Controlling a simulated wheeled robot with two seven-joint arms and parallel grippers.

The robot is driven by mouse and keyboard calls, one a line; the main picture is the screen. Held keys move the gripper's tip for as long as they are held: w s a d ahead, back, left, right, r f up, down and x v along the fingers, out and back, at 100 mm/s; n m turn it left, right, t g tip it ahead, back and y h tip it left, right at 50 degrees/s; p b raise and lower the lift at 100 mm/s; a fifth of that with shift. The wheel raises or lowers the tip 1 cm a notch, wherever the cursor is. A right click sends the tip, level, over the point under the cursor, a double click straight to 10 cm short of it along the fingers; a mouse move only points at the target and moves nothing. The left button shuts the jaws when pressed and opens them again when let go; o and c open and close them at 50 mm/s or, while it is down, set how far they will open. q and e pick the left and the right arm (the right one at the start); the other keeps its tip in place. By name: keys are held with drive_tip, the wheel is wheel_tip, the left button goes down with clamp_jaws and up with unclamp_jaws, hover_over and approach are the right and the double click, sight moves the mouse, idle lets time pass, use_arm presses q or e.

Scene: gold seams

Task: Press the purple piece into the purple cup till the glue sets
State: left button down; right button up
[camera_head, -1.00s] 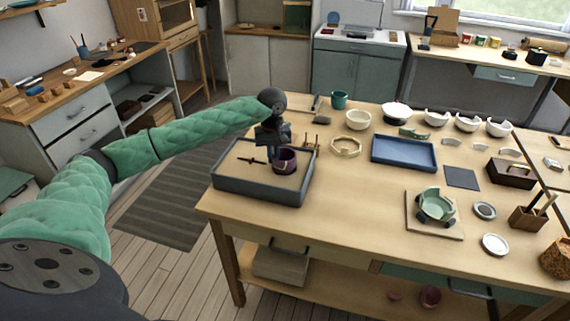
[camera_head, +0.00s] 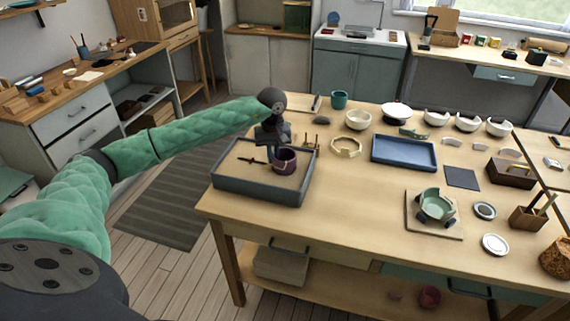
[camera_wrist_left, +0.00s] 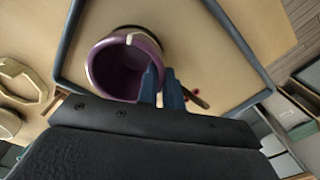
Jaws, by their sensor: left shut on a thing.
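The purple cup (camera_head: 285,161) stands upright in the sand of a grey tray (camera_head: 258,190) at the table's left end. My left gripper (camera_head: 277,150) reaches down to the cup's left rim. In the left wrist view the cup (camera_wrist_left: 112,75) shows its dark purple inside and pale rim. There the blue fingertips (camera_wrist_left: 162,78) of my left gripper are close together at the cup's wall, shut on the purple piece. The piece is mostly hidden by the fingers, and its fit against the cup cannot be made out. My right gripper is not in view.
A thin dark tool (camera_head: 252,160) lies in the sand left of the cup. The table's front middle is clear.

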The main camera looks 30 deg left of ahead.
use_arm(q)
drive_tip(key=c, duration=1)
unclamp_jaws()
drive_tip(key=shift+r, duration=0.15)
drive_tip(key=shift+r+p, duration=0.7)
drive_tip(key=shift+r, duration=2.15)
